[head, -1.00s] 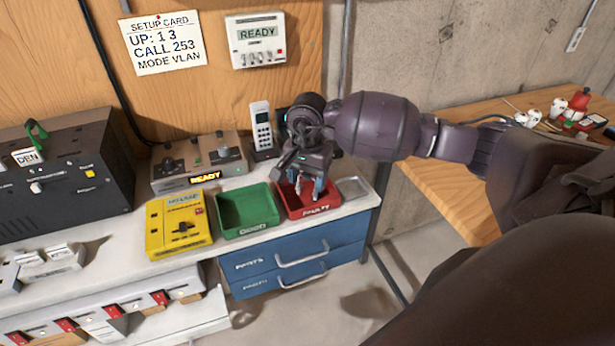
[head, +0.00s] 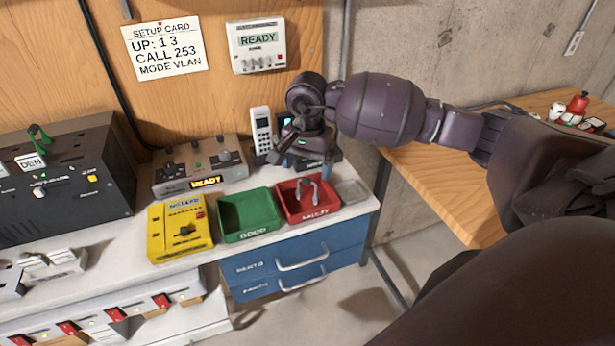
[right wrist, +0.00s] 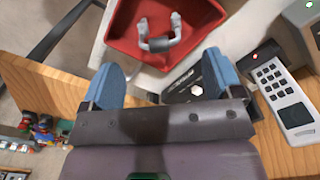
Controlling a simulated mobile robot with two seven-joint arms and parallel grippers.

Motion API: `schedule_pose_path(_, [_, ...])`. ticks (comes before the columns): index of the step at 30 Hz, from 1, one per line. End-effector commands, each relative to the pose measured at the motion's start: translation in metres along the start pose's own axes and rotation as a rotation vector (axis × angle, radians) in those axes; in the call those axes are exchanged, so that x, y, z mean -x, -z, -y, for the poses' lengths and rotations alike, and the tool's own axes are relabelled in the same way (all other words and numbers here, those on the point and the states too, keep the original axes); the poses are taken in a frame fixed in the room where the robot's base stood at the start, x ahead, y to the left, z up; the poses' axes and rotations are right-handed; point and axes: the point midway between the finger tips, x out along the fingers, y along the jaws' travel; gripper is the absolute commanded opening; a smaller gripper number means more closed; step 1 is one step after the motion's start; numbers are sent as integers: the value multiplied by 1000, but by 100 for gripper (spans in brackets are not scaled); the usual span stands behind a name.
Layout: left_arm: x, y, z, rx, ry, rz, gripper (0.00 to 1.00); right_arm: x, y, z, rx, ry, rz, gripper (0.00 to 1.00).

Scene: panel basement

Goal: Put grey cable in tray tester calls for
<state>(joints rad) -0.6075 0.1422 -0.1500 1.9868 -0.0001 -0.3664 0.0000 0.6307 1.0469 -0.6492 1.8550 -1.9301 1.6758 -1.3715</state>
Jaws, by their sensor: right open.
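The grey cable (head: 307,190), a short bent piece, lies in the red tray labelled FAULTY (head: 314,217). In the right wrist view the cable (right wrist: 160,43) is a U shape inside the red tray (right wrist: 205,16). The green tray labelled GOOD (head: 245,208) is empty, left of the red one. The grey tester box (head: 199,168) shows READY in yellow. A yellow unit (head: 180,228) with a dark knob stands in front of it. My right gripper (right wrist: 160,82) is open and empty, raised above the back of the red tray. My left gripper is out of view.
A cordless phone (head: 262,135) stands behind the trays, close to my right gripper. A small grey dish (head: 352,191) sits right of the red tray. A black box (head: 66,165) fills the bench's left. A wall unit (head: 257,46) reads READY beside the setup card (head: 163,48).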

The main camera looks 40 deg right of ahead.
Motion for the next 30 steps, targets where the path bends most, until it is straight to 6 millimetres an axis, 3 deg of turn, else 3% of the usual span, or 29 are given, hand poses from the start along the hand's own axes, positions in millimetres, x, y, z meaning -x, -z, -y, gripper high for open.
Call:
schedule_pose_path(6, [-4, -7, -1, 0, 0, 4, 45, 43, 1, 1, 0, 4, -4, 85])
schedule_pose_path(12, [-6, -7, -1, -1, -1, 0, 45, 69, 0, 0, 0, 2, -2, 85])
schedule_pose_path(18, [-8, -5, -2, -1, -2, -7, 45, 79, 0, 0, 0, 1, -1, 85])
schedule_pose_path(30, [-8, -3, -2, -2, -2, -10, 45, 80, 0, 0, 0, 1, 0, 85])
